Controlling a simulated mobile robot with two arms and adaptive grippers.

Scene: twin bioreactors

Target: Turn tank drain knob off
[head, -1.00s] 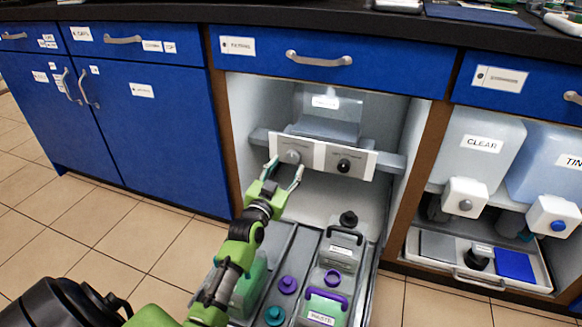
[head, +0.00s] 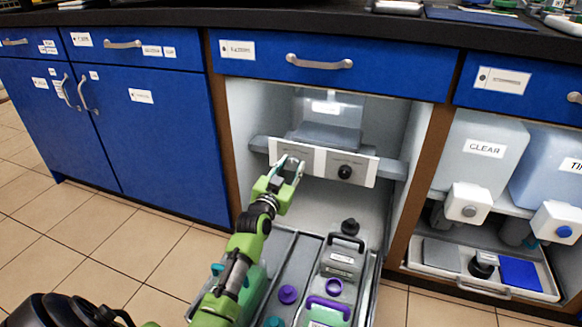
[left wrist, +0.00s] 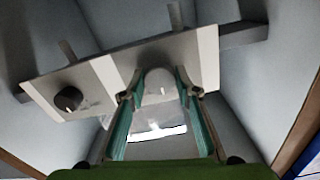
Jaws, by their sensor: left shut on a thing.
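A white control panel (head: 320,161) with two grey plates is fixed to a grey bar inside the open cabinet, in front of a tank (head: 328,118). A black knob (head: 345,172) sits on its right plate; in the left wrist view this black knob (left wrist: 69,100) is at the left. My left gripper (head: 287,165) is at the left plate. In the left wrist view the left gripper (left wrist: 159,83) has its fingers on both sides of a light grey knob (left wrist: 158,92), shut on it. In the head view the fingers mostly hide that knob. My right gripper is not in view.
Below the panel, a pulled-out tray holds a grey jug (head: 341,262), a purple-handled container (head: 328,309), a purple cap (head: 288,294) and a black cap (head: 350,227). At right stand a CLEAR tank (head: 484,150) and a blue-knobbed valve (head: 562,232). The floor (head: 140,240) at left is clear.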

